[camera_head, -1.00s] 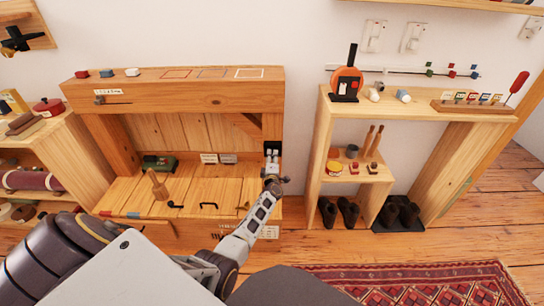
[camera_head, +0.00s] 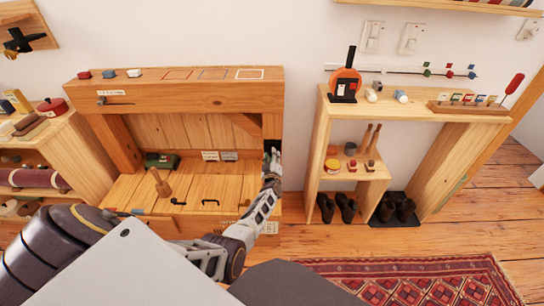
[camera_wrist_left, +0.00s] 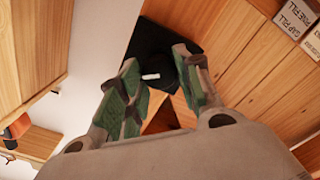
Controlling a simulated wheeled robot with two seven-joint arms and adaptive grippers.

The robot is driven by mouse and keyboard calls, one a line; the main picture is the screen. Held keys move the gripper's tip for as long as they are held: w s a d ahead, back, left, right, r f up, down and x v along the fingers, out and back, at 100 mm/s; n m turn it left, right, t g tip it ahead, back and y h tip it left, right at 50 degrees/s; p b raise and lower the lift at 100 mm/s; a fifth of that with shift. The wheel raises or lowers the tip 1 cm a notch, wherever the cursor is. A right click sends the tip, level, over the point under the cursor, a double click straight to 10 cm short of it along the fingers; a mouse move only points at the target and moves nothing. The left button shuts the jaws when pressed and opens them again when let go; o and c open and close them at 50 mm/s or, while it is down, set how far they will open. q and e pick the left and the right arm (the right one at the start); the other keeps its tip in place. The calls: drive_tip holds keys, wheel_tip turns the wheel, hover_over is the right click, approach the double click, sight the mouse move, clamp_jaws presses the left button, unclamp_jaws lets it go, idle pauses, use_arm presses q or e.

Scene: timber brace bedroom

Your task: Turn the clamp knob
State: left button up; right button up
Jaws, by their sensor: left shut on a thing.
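The clamp knob is a small black piece with a short white mark (camera_wrist_left: 151,76), in front of a black plate (camera_wrist_left: 172,48) in the left wrist view. In the head view the dark clamp part (camera_head: 271,147) is at the inner side of the bench's right post, mostly hidden by my gripper. My left gripper (camera_head: 272,160) reaches it from the front. In the left wrist view its green-padded fingers (camera_wrist_left: 160,85) are on either side of the knob, shut on it. Finger contact is partly hidden. My right gripper is not in view.
The timber bench (camera_head: 190,95) has a thick top beam and planked back. A mallet (camera_head: 160,185), a green box (camera_head: 161,161) and dark handles lie in its lower bay. A wooden shelf unit (camera_head: 316,150) stands to the right. A red rug (camera_head: 410,280) covers the floor in front.

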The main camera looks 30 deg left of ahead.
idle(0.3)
use_arm(q)
drive_tip(key=o, duration=1)
drive_tip(key=shift+f, duration=0.1)
drive_tip(key=shift+o, duration=0.2)
